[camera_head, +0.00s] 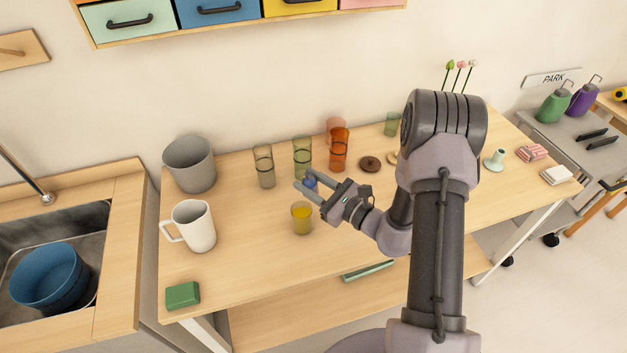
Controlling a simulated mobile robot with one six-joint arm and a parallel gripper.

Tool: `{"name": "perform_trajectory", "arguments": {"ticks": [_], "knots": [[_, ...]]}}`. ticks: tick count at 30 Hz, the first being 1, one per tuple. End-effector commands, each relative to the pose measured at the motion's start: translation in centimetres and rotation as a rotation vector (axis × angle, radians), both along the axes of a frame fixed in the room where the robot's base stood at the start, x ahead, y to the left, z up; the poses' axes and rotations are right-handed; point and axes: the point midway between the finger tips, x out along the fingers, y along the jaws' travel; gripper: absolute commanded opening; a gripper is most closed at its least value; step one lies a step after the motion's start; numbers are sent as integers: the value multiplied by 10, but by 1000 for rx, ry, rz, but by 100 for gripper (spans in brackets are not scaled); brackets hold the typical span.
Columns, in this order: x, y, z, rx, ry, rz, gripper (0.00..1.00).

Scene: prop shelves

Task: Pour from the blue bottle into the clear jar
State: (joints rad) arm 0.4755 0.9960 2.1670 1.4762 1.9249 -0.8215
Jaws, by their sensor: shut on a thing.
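My gripper (302,179) is over the middle of the wooden table, its fingers pointing left. It is shut on a small blue thing, which looks like the blue bottle (310,182). Only a little of the bottle shows between the fingers, so I cannot tell its tilt. A small clear jar (302,224) with yellow contents stands upright on the table. It is just below the gripper in the picture, apart from the fingers. I cannot see any stream between bottle and jar.
Grey-brown (263,168), green (302,162) and orange (339,158) tumblers stand behind the gripper. A white mug (198,228), a grey bin (190,165) and a green block (183,295) are at the left. A brown disc (370,164) lies near my arm. The table's front middle is clear.

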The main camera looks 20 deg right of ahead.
Motion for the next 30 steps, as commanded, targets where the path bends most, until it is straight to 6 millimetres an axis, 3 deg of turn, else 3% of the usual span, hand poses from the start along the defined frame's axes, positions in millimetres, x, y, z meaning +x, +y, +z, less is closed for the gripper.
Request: {"name": "perform_trajectory", "arguments": {"ticks": [6, 20, 30], "knots": [[-7, 12, 0, -109, -69, 0, 0], [3, -5, -9, -710, -453, -1, 0], [3, -5, -12, -816, -520, 0, 0]]}}
